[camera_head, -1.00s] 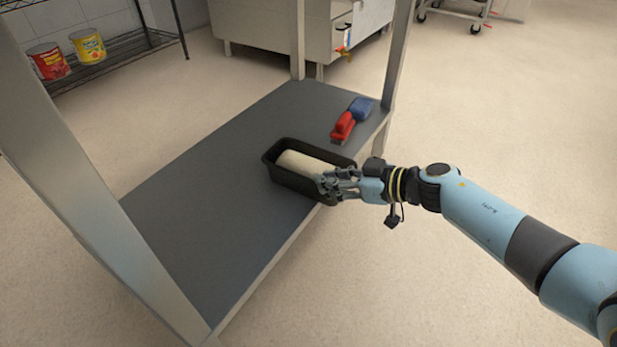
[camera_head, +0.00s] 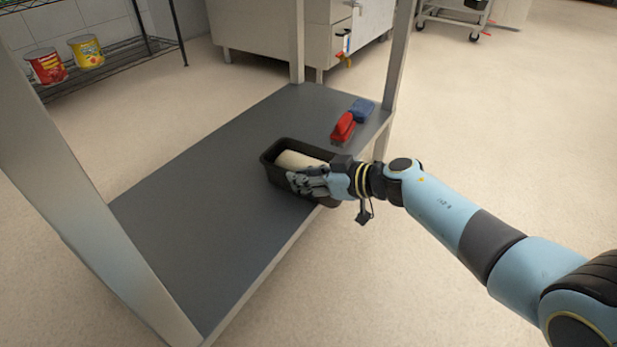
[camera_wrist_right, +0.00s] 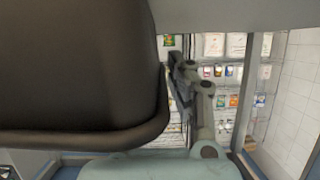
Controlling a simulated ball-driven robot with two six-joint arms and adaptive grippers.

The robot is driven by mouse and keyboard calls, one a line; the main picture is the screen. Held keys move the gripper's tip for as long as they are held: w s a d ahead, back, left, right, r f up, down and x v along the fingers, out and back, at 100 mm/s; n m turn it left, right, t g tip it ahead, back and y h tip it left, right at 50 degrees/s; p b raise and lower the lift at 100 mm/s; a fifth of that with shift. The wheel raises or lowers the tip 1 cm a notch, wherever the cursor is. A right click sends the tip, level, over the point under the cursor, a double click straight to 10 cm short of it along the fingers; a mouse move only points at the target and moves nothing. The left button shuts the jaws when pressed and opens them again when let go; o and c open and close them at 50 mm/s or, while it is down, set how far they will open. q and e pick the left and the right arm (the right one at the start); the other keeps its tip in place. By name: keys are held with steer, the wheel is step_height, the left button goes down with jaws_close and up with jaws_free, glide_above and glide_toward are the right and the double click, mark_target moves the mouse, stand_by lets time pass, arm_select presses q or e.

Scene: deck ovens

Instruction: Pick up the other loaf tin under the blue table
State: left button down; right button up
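A black loaf tin (camera_head: 274,176) with a pale dough roll (camera_head: 298,159) in it stands on the grey lower shelf (camera_head: 190,215) of the table. My right gripper (camera_head: 299,183) is at the tin's near right side, its fingers overlapping the near wall. In the right wrist view the dark tin (camera_wrist_right: 75,65) fills the left side, and one finger of my right gripper (camera_wrist_right: 182,85) shows close beside its rim. The other finger is hidden there, so I cannot tell whether the gripper is closed on the wall. My left gripper is out of view.
A red brush (camera_head: 343,126) and a blue item (camera_head: 361,110) lie on the shelf behind the tin. Table legs (camera_head: 396,70) rise at the shelf's corners. The left part of the shelf is bare. A wire rack with cans (camera_head: 86,50) stands at the far left.

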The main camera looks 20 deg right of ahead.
jaws_close()
steer(key=shift+r, duration=0.2)
stand_by(0.4)
